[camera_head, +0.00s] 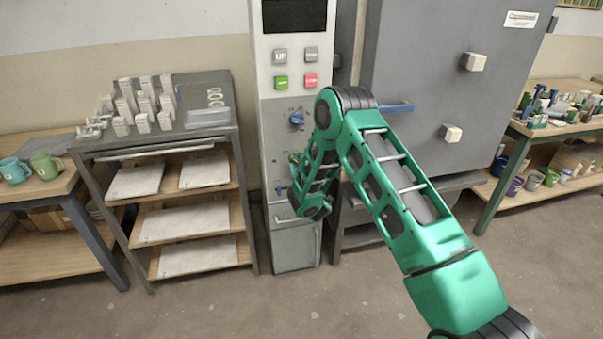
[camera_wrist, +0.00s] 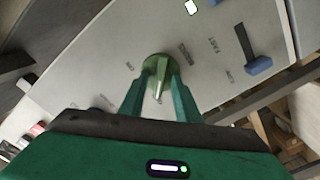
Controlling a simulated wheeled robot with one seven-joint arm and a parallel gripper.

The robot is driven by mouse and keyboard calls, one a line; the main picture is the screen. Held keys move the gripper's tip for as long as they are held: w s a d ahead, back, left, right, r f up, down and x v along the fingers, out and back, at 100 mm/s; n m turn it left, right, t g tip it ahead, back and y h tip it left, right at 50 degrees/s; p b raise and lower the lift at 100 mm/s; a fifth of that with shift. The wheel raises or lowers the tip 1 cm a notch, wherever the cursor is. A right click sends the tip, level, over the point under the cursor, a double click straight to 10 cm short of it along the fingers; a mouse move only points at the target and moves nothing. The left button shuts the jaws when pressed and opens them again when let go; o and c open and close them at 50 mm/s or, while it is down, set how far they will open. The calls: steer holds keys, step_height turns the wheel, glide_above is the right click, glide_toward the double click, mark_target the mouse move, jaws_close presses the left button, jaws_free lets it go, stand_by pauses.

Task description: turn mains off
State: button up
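The mains switch is a round green knob (camera_wrist: 157,61) on the grey panel in the wrist view, near the printed word MAINS. An ON label shows to its left; the lettering below the knob is partly hidden by my gripper. My gripper (camera_wrist: 160,72) is at the knob, with one green finger on each side of it. A pale narrow part shows between the fingers, with gaps beside it. I cannot tell whether the fingertips touch the knob. In the head view, the grey control column (camera_head: 272,150) stands behind my arm, which hides most of the gripper there.
A blue lever (camera_wrist: 258,66) by the FAST label sits right of the knob. A blue dial (camera_head: 297,118) and push buttons (camera_head: 281,82) are higher on the column. The grey kiln (camera_head: 440,90) stands to the right, a shelved rack (camera_head: 190,215) to the left. Floor in front is clear.

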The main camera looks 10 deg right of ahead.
steer(key=shift+s+d, duration=0.1)
steer(key=shift+s, duration=1.15)
steer(key=shift+s+d+f, duration=0.1)
steer(key=shift+s+f, duration=0.1)
steer(key=shift+s, duration=0.4)
glide_toward(299, 163)
steer(key=shift+s+r, duration=0.25)
steer(key=shift+s, duration=0.65)
steer(key=shift+a, duration=0.2)
